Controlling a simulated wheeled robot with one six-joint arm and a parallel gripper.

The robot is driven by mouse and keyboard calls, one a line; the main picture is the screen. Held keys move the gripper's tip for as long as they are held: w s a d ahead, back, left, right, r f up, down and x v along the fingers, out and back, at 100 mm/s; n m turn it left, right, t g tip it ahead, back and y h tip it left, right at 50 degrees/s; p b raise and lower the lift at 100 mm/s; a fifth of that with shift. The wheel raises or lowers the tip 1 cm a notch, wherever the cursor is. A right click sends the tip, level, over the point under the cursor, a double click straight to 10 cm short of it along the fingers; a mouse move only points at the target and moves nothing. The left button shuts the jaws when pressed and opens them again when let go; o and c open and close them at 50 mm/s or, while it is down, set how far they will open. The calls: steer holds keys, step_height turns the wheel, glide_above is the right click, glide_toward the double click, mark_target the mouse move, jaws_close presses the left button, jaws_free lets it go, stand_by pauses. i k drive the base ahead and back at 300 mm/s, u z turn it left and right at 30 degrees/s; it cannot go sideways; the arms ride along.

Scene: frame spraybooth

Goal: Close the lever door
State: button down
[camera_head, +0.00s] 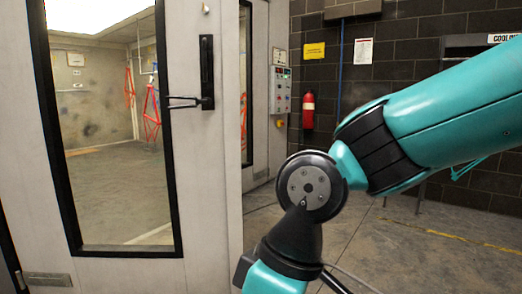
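The lever door (110,264) is a pale grey panel with a tall black-framed window, filling the left of the head view. Its right edge overlaps another pale panel with a narrow window behind it. I cannot tell how far the door stands from its frame. A black lever handle (184,102) sticks out to the left from a black upright plate (207,70) near that edge, roughly level. My teal arm reaches in from the right and bends down out of the bottom of the picture, right of the door. My gripper is not visible.
Red frames (152,112) show through the door window. A control panel (281,92) is on the pale panel behind. A red extinguisher (308,110) hangs on the dark block wall (405,48). Bare concrete floor (400,255) lies right of the door, partly hidden by my arm.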

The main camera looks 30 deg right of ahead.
mark_target(198, 53)
steer(key=z, duration=0.1)
steer(key=i, duration=0.9)
steer(key=u, duration=0.2)
